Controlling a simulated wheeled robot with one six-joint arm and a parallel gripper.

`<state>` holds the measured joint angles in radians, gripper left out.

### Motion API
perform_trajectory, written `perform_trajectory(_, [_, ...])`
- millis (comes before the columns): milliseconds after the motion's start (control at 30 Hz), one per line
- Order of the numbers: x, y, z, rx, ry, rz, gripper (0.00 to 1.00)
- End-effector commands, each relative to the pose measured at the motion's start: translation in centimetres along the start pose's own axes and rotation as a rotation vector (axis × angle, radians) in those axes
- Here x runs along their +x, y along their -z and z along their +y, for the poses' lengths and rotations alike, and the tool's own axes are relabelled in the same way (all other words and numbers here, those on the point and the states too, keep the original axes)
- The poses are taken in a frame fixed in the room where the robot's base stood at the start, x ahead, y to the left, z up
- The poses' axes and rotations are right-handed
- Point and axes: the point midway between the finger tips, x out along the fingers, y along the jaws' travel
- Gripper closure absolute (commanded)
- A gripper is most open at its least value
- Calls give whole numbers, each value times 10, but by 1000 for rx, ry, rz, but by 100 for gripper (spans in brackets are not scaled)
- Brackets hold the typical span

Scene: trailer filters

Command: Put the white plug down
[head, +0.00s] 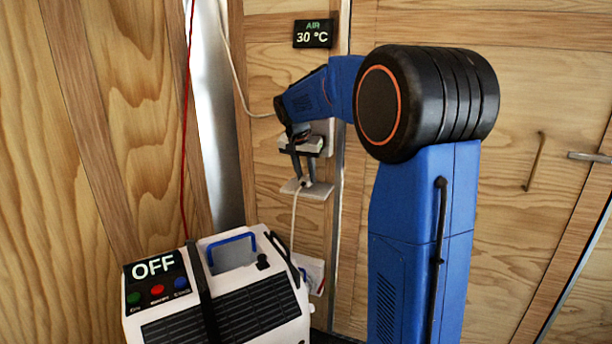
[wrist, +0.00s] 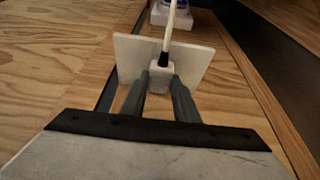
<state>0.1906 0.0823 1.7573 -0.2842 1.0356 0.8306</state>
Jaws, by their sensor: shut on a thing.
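My gripper (head: 306,184) points down in front of the wooden wall and is shut on the white plug (wrist: 161,73). In the wrist view, both grey fingers (wrist: 162,90) press against the plug's sides. A white cord with a dark collar (wrist: 164,57) leaves the plug on its far side. A small pale shelf (head: 291,187) lies directly beneath the plug and also shows in the wrist view (wrist: 197,66). I cannot tell if the plug touches the shelf. In the head view the plug is small at the fingertips, and its cord (head: 294,220) hangs down past the shelf.
A white unit (head: 226,318) with a blue handle and a display reading OFF stands at lower left. A white item (head: 312,272) is low on the wall beside it. A sign (head: 313,34) reads AIR 30 °C. A red cord (head: 186,120) hangs at left.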

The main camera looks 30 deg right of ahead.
Motion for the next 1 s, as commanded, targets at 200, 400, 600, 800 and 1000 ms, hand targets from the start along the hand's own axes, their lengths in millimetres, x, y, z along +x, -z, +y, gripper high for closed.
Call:
perform_trajectory(200, [3, 1, 0, 1, 0, 1, 100])
perform_trajectory(400, [6, 0, 0, 0, 0, 0, 100])
perform_trajectory(600, [10, -2, 0, 0, -1, -1, 100])
perform_trajectory(800, [13, -3, 0, 0, 0, 0, 54])
perform_trajectory(1000, [13, -3, 0, 1, 0, 0, 54])
